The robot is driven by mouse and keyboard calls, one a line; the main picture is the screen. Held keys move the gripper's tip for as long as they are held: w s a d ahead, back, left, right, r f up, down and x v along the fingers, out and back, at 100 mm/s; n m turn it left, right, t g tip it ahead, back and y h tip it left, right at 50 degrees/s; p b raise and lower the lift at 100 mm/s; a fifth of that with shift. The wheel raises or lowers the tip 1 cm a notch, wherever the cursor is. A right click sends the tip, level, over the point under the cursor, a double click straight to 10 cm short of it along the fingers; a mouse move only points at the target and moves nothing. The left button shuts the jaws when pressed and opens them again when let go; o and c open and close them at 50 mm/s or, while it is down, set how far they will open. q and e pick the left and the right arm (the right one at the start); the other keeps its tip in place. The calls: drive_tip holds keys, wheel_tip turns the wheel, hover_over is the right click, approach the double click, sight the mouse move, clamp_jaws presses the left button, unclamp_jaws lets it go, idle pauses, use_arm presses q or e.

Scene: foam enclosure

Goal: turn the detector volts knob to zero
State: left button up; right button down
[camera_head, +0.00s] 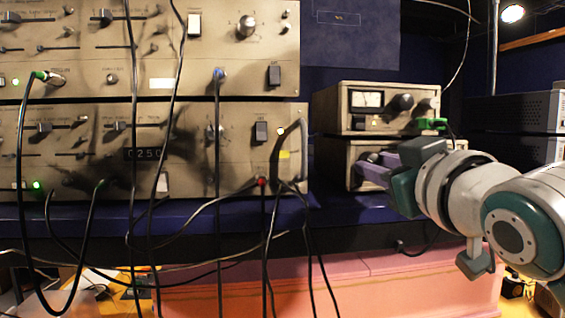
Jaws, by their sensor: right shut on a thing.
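My right gripper (370,170) comes in from the right, its purple fingers reaching to the front of the lower small instrument box (345,150). It is shut on a dark knob (372,157) on that panel; the fingers hide much of the knob and the panel around it. I cannot read a label on the knob or its pointer setting, so I cannot confirm it is the detector volts knob. My left gripper is not in view.
Another small box (352,122) with a meter and dark knobs sits on top. Large instrument panels (110,180) with hanging cables fill the left. A green connector (432,124) is close above my right gripper. A grey unit (515,112) stands at far right.

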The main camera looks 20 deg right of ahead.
drive_tip(key=shift+n, duration=0.3)
drive_tip(key=n+p, duration=0.1)
drive_tip(key=n, duration=0.1)
drive_tip(key=shift+r+n+p, duration=0.1)
drive_tip(key=shift+n+p, duration=0.25)
drive_tip(key=shift+n, duration=0.05)
drive_tip(key=n+p, duration=0.1)
drive_tip(key=n, duration=0.2)
drive_tip(key=shift+n, duration=0.3)
drive_tip(key=n+p, duration=0.2)
drive_tip(key=n, duration=0.3)
drive_tip(key=shift+n+p, duration=0.3)
drive_tip(key=shift+n, duration=0.7)
drive_tip(key=c, duration=0.6)
unclamp_jaws()
